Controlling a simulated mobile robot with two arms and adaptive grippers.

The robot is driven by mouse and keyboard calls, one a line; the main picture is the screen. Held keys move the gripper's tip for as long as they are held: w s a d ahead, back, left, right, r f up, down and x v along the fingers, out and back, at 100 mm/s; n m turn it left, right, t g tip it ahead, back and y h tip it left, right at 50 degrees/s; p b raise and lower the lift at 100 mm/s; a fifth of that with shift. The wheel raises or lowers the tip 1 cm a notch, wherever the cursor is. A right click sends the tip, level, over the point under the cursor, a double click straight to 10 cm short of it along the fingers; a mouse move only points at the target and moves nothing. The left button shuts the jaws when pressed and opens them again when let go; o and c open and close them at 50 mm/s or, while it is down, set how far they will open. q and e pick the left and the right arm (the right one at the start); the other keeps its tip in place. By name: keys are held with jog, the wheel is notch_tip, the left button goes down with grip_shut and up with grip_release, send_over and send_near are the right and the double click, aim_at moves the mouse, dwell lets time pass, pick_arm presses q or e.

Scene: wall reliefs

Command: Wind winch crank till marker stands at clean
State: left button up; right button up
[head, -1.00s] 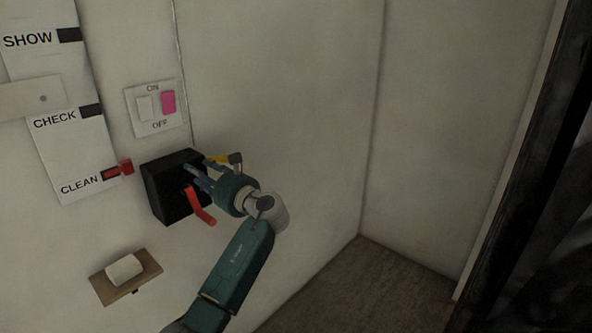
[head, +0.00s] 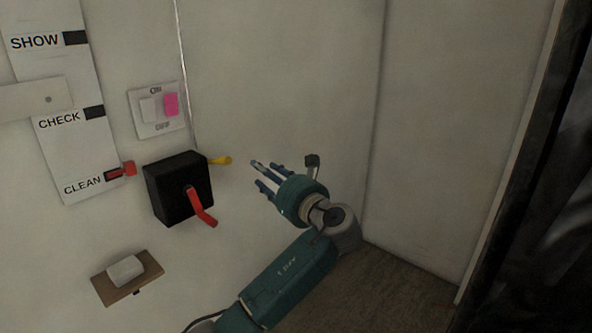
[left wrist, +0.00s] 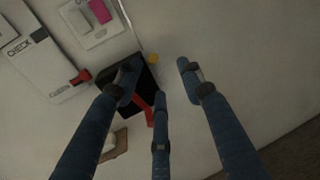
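The black winch box (head: 166,198) is on the wall. Its red crank (head: 202,209) slants down to the right from the front face. A yellow knob (head: 221,160) sticks out at the box's upper right. The red marker (head: 128,168) stands beside the dark slot at the CLEAN label (head: 82,187). My left gripper (head: 264,176) is right of the box, clear of crank and knob, with fingers spread and empty. The left wrist view also shows the crank (left wrist: 139,106), partly behind a finger, and the marker (left wrist: 81,77). My right gripper is not in view.
A switch plate (head: 157,126) marked ON and OFF, with a pink part, is above the box. A brown plate with a white block (head: 126,270) is below left. CHECK and SHOW labels are above CLEAN. The wall to the right is bare.

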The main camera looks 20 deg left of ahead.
pick_arm(q)
jog(key=w+d+m+t+h+p, duration=0.1)
jog(key=w+d+m+t, duration=0.1)
jog(key=d+m, duration=0.2)
jog(key=shift+w+d+r+m+h, duration=0.15)
jog(key=shift+d+m+h, duration=0.25)
jog(key=shift+d, duration=1.1)
